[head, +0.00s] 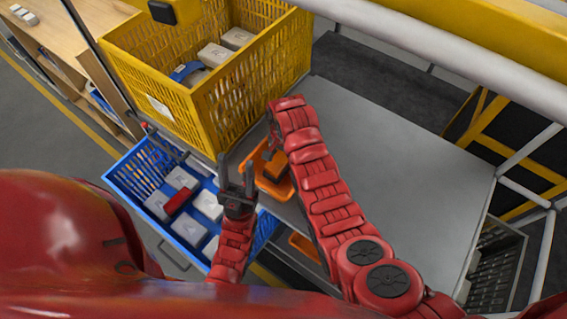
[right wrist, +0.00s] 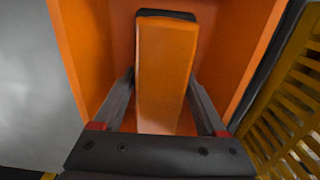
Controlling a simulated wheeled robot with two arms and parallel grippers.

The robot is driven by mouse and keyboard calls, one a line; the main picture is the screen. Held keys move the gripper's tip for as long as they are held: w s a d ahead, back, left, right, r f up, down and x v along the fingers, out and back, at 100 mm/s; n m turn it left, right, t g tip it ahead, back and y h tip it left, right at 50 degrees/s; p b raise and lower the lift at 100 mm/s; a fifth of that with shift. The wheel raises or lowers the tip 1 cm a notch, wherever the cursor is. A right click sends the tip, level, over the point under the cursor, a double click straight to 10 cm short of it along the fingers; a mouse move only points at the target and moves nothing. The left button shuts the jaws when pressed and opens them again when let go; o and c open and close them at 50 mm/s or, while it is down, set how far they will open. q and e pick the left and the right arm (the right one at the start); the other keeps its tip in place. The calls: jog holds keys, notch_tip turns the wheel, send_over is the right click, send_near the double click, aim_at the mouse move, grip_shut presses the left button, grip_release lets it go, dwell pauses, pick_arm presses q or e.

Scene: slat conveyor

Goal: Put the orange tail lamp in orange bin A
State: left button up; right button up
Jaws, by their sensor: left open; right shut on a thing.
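The orange tail lamp (right wrist: 166,65), a blocky orange piece with a dark end, is between the fingers of my right gripper (right wrist: 162,88), which is shut on it. In the head view the lamp (head: 277,163) shows within the outline of a small orange bin (head: 284,190). Orange bin walls (right wrist: 88,50) flank it in the right wrist view. I cannot tell whether it touches the bin's floor. My right gripper is mostly hidden behind its arm in the head view. My left gripper (head: 237,172) is open and empty, left of this bin. No bin letter is readable.
A yellow crate (head: 195,110) with pale and blue pieces stands behind the bin. A blue crate (head: 130,185) with pale blocks and a red one is at left. Another orange container (head: 303,243) shows lower down. The grey table (head: 400,150) is clear at right.

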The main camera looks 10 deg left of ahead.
jog(key=shift+s+d+f, duration=0.1)
jog(key=shift+s+f, duration=0.05)
jog(key=shift+f, duration=0.05)
jog(key=shift+f+p, duration=0.6)
jog(key=shift+f, duration=0.8)
jog(key=shift+f, duration=0.25)
jog(key=o, duration=1.6)
jog(key=shift+r, duration=0.1)
jog(key=shift+c, duration=0.2)
